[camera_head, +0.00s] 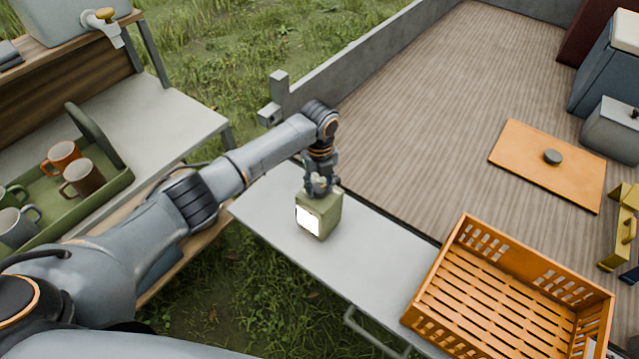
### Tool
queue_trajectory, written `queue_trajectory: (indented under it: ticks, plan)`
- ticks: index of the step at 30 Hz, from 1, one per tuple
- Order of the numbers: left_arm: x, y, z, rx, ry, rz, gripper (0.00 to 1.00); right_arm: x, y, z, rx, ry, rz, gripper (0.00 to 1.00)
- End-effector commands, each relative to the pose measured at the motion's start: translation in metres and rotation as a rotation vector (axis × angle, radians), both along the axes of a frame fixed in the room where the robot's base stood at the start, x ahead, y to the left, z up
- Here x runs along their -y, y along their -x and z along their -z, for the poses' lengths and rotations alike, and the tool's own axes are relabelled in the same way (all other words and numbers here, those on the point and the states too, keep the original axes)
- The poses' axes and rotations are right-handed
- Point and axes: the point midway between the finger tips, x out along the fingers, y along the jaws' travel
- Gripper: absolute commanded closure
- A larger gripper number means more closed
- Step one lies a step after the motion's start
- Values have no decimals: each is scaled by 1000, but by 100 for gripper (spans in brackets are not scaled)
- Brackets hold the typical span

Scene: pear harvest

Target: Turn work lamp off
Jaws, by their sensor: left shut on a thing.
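The work lamp (333,219) is a small olive-green box standing on the light grey tailgate surface. Its square front panel glows bright white, facing the lower left. My left gripper (319,187) points down onto the top of the lamp. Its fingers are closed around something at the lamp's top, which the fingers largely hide. No switch can be made out. My right gripper is not in view.
An orange slatted crate (452,247) stands at the right end of the grey surface (268,216). A green tray (112,187) with several mugs sits on the left table. An orange board (519,148) lies on the wooden truck bed (430,90).

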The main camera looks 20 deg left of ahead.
Motion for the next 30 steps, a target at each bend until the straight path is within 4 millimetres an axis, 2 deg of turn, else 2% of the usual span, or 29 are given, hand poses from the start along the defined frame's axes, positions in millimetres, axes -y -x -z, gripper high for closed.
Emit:
queue_trajectory:
  ticks: [8,30]
  plan:
    - [0,1,-3,-3,1,-161,94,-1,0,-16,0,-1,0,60]
    - [0,1,-2,-3,1,-857,94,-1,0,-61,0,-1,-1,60]
